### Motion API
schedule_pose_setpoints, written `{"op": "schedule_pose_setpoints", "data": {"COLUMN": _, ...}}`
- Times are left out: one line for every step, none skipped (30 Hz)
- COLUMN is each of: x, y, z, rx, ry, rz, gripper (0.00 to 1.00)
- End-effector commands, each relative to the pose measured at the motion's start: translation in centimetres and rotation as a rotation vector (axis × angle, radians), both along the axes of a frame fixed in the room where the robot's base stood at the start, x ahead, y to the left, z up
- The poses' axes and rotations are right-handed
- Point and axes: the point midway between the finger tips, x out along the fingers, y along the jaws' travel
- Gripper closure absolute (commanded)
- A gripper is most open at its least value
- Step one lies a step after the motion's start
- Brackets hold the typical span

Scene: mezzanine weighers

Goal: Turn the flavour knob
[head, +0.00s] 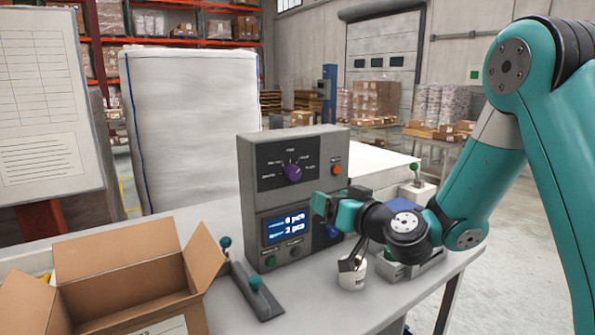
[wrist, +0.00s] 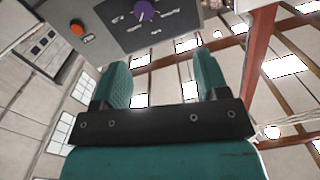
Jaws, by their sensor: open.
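The flavour knob (head: 293,173) is a purple dial on the upper dark panel of a grey control box (head: 246,195), with printed labels in an arc around it. In the wrist view the knob (wrist: 145,10) shows at the top edge, partly cut off, beyond the fingertips. My gripper (head: 325,207) is in front of the box's right side, below and to the right of the knob. In the wrist view my gripper (wrist: 162,80) has its two teal fingers spread apart with nothing between them. It is apart from the knob.
An orange button (head: 337,169) sits right of the knob, and a lit display (head: 287,226) is below. A lever fixture (head: 256,283), an open cardboard box (head: 125,265) and a small white container (head: 352,276) stand on the table around the control box. Air above the box is clear.

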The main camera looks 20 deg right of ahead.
Motion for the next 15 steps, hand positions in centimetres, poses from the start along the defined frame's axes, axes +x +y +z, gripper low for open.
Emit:
{"op": "schedule_pose_setpoints", "data": {"x": 0.4, "y": -1.0, "z": -0.1, "rx": 0.004, "ry": -0.009, "rz": -0.040, "gripper": 0.32}}
{"op": "schedule_pose_setpoints", "data": {"x": 0.6, "y": -1.3, "z": -0.1, "rx": 0.004, "ry": -0.016, "rz": -0.056, "gripper": 0.32}}
{"op": "schedule_pose_setpoints", "data": {"x": 0.8, "y": -1.6, "z": -0.1, "rx": 0.006, "ry": -0.020, "rz": -0.072, "gripper": 0.32}}
{"op": "schedule_pose_setpoints", "data": {"x": 1.0, "y": -1.7, "z": -0.1, "rx": 0.006, "ry": -0.023, "rz": -0.078, "gripper": 0.32}}
{"op": "schedule_pose_setpoints", "data": {"x": 1.2, "y": -1.8, "z": 0.0, "rx": 0.006, "ry": -0.025, "rz": -0.082, "gripper": 0.32}}
{"op": "schedule_pose_setpoints", "data": {"x": 1.5, "y": -1.7, "z": 0.1, "rx": 0.006, "ry": -0.026, "rz": -0.084, "gripper": 0.32}}
{"op": "schedule_pose_setpoints", "data": {"x": 1.8, "y": -1.6, "z": 0.2, "rx": 0.006, "ry": -0.026, "rz": -0.084, "gripper": 0.32}}
{"op": "schedule_pose_setpoints", "data": {"x": 2.2, "y": -1.5, "z": 0.3, "rx": 0.005, "ry": -0.026, "rz": -0.082, "gripper": 0.32}}
{"op": "schedule_pose_setpoints", "data": {"x": 2.7, "y": -1.3, "z": 0.3, "rx": 0.006, "ry": -0.025, "rz": -0.080, "gripper": 0.32}}
{"op": "schedule_pose_setpoints", "data": {"x": 3.1, "y": -1.1, "z": 0.4, "rx": 0.006, "ry": -0.025, "rz": -0.080, "gripper": 0.32}}
{"op": "schedule_pose_setpoints", "data": {"x": 3.6, "y": -1.0, "z": 0.4, "rx": 0.005, "ry": -0.025, "rz": -0.078, "gripper": 0.32}}
{"op": "schedule_pose_setpoints", "data": {"x": 4.2, "y": -0.8, "z": 0.6, "rx": 0.005, "ry": -0.026, "rz": -0.079, "gripper": 0.32}}
{"op": "schedule_pose_setpoints", "data": {"x": 4.7, "y": -0.6, "z": 0.6, "rx": 0.005, "ry": -0.025, "rz": -0.078, "gripper": 0.32}}
{"op": "schedule_pose_setpoints", "data": {"x": 5.2, "y": -0.5, "z": 0.6, "rx": 0.005, "ry": -0.026, "rz": -0.079, "gripper": 0.32}}
{"op": "schedule_pose_setpoints", "data": {"x": 5.8, "y": -0.3, "z": 0.6, "rx": 0.005, "ry": -0.025, "rz": -0.078, "gripper": 0.32}}
